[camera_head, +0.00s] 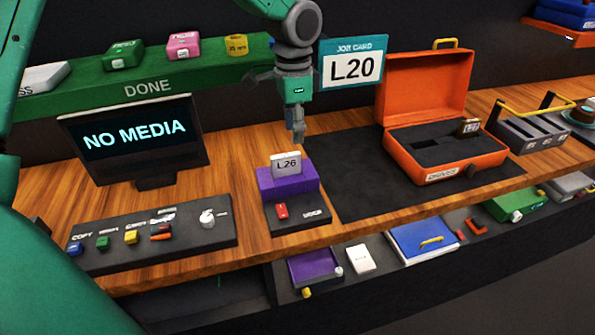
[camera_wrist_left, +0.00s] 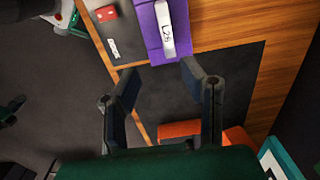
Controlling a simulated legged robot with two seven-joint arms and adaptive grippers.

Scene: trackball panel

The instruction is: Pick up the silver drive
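A silver drive (camera_head: 286,164) labelled L26 stands upright in the purple dock (camera_head: 270,182) on the wooden bench. In the left wrist view the drive (camera_wrist_left: 165,28) shows edge-on at the top, in the purple dock (camera_wrist_left: 147,28). My left gripper (camera_head: 298,138) points down just above and behind the drive in the head view. In the left wrist view its two fingers (camera_wrist_left: 160,70) are apart with nothing between them, and the drive lies beyond the fingertips. My right gripper is in neither view.
An open orange case (camera_head: 440,160) with a small labelled block (camera_head: 468,127) in its foam stands on a dark mat (camera_head: 365,195). A job card (camera_head: 352,65) reads L20. A NO MEDIA screen (camera_head: 135,135) and a button panel (camera_head: 150,240) are at left.

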